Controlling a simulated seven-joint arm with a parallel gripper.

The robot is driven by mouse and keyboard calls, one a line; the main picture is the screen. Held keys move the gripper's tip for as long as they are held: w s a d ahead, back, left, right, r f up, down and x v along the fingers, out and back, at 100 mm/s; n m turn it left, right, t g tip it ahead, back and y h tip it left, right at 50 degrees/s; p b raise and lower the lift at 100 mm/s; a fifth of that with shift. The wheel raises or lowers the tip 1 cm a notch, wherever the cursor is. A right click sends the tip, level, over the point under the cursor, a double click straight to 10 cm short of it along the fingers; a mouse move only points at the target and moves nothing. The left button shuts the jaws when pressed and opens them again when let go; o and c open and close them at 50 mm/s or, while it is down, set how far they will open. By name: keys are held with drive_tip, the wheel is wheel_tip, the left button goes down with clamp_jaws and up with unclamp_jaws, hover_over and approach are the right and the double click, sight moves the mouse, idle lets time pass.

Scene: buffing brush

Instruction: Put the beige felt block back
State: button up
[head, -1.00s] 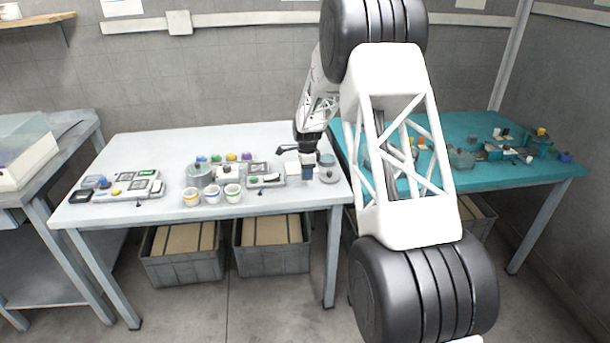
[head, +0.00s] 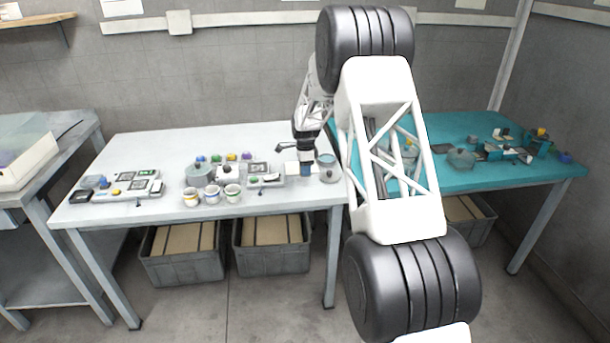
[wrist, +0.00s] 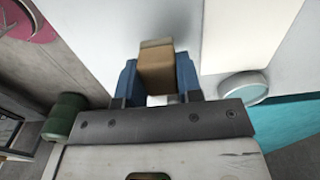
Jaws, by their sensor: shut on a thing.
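My gripper (wrist: 156,80) has two blue fingers and is shut on the beige felt block (wrist: 157,72), a small brownish block with a paler end, in the wrist view. In the head view my gripper (head: 305,171) is over the right end of the white table (head: 140,150). The block is too small there to make out surely. I cannot tell whether the block touches the surface below it.
A round grey dish (head: 328,176) stands just right of my gripper; it also shows in the wrist view (wrist: 243,88). A grey tray (head: 266,182), several cups (head: 212,194) and a pot (head: 198,174) lie to the left. A teal table (head: 470,182) stands at right.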

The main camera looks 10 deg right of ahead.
drive_tip(key=shift+f, duration=1.4)
drive_tip(key=shift+f, duration=0.15)
drive_tip(key=o, duration=1)
wheel_tip(320, 180, up, 12)
drive_tip(key=shift+r, duration=0.15)
